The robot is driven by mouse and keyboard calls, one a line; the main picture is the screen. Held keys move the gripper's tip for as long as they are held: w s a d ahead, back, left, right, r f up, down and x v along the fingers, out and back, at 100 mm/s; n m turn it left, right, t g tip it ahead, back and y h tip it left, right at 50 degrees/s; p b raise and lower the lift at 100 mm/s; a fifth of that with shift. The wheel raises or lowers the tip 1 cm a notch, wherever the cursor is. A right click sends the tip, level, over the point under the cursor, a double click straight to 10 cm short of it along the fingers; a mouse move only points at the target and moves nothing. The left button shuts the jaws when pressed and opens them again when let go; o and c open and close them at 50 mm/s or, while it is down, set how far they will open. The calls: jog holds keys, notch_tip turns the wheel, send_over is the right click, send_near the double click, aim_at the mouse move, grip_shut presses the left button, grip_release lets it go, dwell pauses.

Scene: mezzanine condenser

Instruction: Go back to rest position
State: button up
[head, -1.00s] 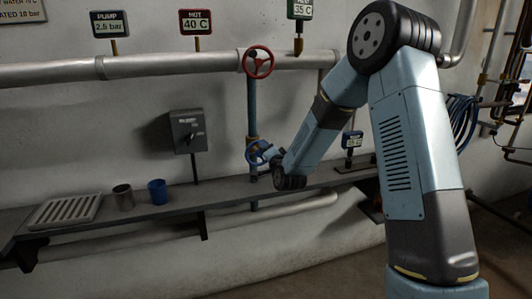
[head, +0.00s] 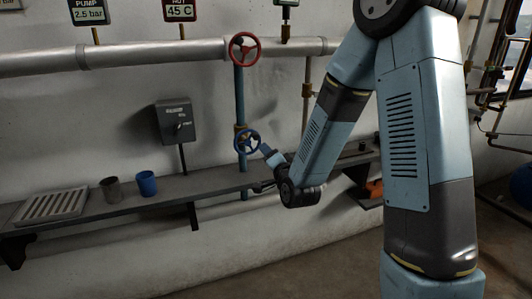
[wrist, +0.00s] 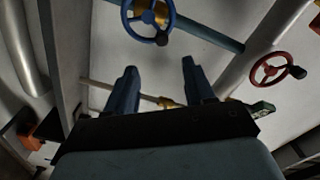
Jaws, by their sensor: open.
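My gripper (wrist: 158,66) is open in the wrist view, with nothing between its two dark blue fingers. The blue valve wheel (wrist: 148,18) shows beyond the fingertips at the top of that view, apart from them. In the head view the blue valve wheel (head: 247,141) sits low on the vertical blue pipe. My bent arm reaches down from the upper right, and its end is just right of and below that wheel.
A shelf (head: 215,184) runs along the wall below, bearing a slatted tray (head: 53,205), a grey cup (head: 112,188) and a blue cup (head: 147,184). A switch box (head: 176,121) is on the wall. The HOT sign (head: 180,9) reads 45 C. Floor is open at lower right.

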jog(key=shift+s, duration=0.1)
dwell(0.3)
jog(key=s+d+r+n+g+h, duration=0.4)
jog(key=s+d+r+n+g, duration=0.2)
jog(key=s+d+r, duration=0.35)
jog(key=s+d+r+n+g, duration=0.1)
jog(key=s+d+r+g, duration=0.1)
jog(key=s, duration=0.9)
jog(key=s+d+r+n+g+h, duration=0.1)
jog(key=s+d+r+g, duration=0.1)
jog(key=s, duration=1)
jog(key=shift+d+r+n+g, duration=0.35)
jog(key=shift+d+g, duration=0.55)
jog(key=shift+d, duration=0.3)
dwell(3.2)
